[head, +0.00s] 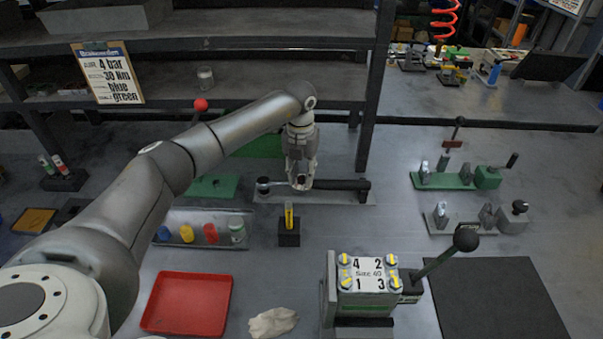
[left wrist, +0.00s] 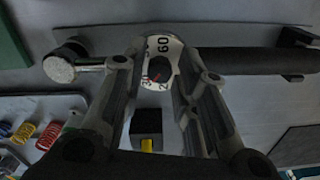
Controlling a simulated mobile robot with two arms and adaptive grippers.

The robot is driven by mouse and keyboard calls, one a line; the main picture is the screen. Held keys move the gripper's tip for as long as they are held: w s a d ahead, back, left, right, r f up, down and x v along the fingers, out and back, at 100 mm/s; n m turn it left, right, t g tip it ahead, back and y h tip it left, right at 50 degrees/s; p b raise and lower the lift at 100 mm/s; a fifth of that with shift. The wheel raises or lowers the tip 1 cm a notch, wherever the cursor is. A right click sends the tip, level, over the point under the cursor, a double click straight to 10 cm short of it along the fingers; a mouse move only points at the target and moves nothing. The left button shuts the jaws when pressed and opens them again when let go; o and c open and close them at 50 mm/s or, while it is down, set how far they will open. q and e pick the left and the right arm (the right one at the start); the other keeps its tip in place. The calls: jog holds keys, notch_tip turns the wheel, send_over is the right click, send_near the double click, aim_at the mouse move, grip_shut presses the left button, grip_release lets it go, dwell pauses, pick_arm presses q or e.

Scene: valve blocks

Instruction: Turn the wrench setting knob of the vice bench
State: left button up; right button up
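The wrench (head: 343,184) lies across a grey plate, its black handle to the right and its round head to the left. In the left wrist view, its white dial (left wrist: 166,45) shows 60, 30 and what looks like 20, around a dark setting knob (left wrist: 160,64) with a red mark. The exact setting is unclear. My left gripper (head: 302,184) points down over the middle of the wrench. Its fingers (left wrist: 160,58) are apart on either side of the dial; contact with the knob cannot be told. My right gripper is in neither view.
A sign (head: 108,73) reads 4 bar, 30 Nm, blue, green. A black holder (head: 289,239) stands just in front of the wrench. A tray (head: 208,244) of coloured springs lies left, a red tray (head: 187,303) in front. The vice with a numbered block (head: 366,274) stands front right.

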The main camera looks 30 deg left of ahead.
aim_at(301, 177)
pick_arm(q)
notch_tip(301, 177, up, 12)
dwell(0.7)
jog(key=shift+a, duration=0.1)
dwell(0.3)
